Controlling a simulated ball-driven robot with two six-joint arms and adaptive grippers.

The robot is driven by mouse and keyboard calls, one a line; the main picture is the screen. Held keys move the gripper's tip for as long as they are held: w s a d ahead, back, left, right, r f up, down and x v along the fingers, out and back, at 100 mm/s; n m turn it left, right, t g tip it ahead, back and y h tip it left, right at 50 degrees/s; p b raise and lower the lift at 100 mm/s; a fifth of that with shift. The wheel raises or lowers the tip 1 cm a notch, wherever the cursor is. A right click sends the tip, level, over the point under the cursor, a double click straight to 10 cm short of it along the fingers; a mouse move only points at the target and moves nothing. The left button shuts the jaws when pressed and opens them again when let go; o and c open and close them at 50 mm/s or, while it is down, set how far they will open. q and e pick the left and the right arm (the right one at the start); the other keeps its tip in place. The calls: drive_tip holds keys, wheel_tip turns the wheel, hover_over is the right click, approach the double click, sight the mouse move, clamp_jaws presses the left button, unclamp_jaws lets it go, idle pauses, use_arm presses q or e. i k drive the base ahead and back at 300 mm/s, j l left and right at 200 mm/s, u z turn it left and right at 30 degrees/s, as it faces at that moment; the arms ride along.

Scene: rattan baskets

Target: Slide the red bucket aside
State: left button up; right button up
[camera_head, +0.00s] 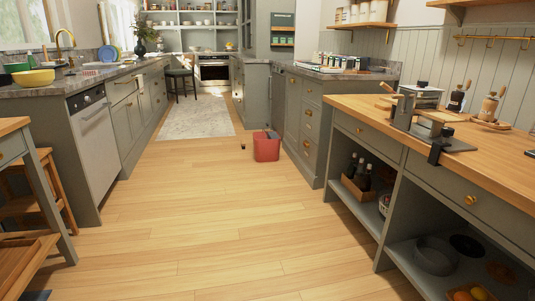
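The red bucket (266,148) stands upright on the wooden floor, in the middle distance and near the centre of the picture. It is close to the front of the grey cabinets on the right. Something greyish shows at its rim, too small to tell what. Neither of my grippers shows in the head view.
Wooden floor (200,215) lies open between me and the bucket. A grey cabinet run (308,135) stands just right of it. A wooden-topped counter (480,165) is at the near right. A small dark item (242,146) stands left of the bucket. A rug (200,117) lies behind.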

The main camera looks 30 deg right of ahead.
sight(266, 145)
drive_tip(key=i+l+z, duration=0.1)
drive_tip(key=i+z, duration=0.35)
drive_tip(key=i, duration=2.65)
drive_tip(key=i+z, duration=0.1)
drive_tip(key=i, duration=1.1)
drive_tip(key=i+j, duration=0.15)
drive_tip(key=i, duration=1.05)
drive_tip(key=i+j, duration=0.15)
drive_tip(key=i, duration=1)
drive_tip(key=i+j+z, duration=0.1)
drive_tip(key=i+z, duration=0.35)
drive_tip(key=i+j+z, duration=0.2)
drive_tip(key=i+z, duration=0.3)
drive_tip(key=i+j+z, duration=0.25)
drive_tip(key=j+z, duration=0.2)
drive_tip(key=i+j+z, duration=0.3)
drive_tip(key=j+z, duration=0.2)
drive_tip(key=l, duration=0.1)
